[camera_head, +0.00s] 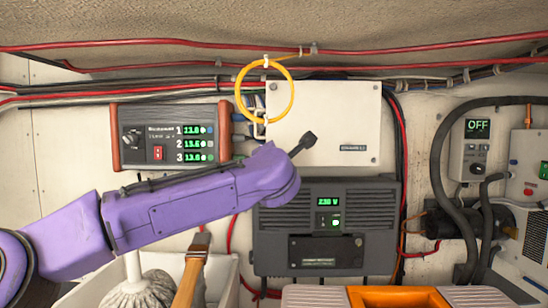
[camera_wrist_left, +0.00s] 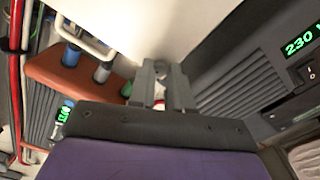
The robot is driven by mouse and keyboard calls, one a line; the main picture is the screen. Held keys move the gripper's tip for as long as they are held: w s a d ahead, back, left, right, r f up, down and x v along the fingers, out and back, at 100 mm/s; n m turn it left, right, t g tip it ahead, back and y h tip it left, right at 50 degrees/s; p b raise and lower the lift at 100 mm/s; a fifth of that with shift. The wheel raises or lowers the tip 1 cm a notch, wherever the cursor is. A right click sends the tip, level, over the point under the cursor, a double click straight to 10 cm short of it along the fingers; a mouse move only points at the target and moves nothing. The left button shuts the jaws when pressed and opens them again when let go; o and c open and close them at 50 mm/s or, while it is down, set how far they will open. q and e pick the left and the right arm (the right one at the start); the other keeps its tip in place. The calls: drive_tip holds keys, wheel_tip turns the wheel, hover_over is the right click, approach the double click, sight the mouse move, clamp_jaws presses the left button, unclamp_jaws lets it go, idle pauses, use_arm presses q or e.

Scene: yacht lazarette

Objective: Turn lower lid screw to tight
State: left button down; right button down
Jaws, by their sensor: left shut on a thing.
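The white box with its flat lid (camera_head: 335,125) is on the wall at upper centre. It also fills the top middle of the left wrist view (camera_wrist_left: 185,30). A small screw (camera_head: 273,88) shows near its upper left corner. My left gripper (camera_wrist_left: 162,85) is shut at the lid's lower edge, around a small piece between its fingers. This fits the lower lid screw, but the fingers mostly cover it and its angle cannot be read. In the head view my purple wrist hides the fingers and the lid's lower left corner. My right gripper is in neither view.
A yellow cable loop (camera_head: 238,92) hangs over the lid's left edge. A battery monitor (camera_head: 170,137) is left of the box, and a dark 230 V unit (camera_head: 370,225) is close below. A bin with a mop (camera_head: 140,290) and a brush stands below my arm.

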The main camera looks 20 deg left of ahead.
use_arm(q)
drive_tip(key=shift+a+r+m, duration=0.1)
drive_tip(key=shift+r+m, duration=0.05)
drive_tip(key=shift+m, duration=2)
drive_tip(key=shift+r+m, duration=0.15)
drive_tip(key=shift+m, duration=2)
drive_tip(key=c, duration=1.2)
unclamp_jaws()
drive_tip(key=shift+o, duration=0.7)
drive_tip(key=shift+w+f, duration=0.1)
drive_tip(key=shift+w, duration=0.05)
drive_tip(key=b+v, duration=0.5)
drive_tip(key=v, duration=0.5)
drive_tip(key=shift+f, duration=0.15)
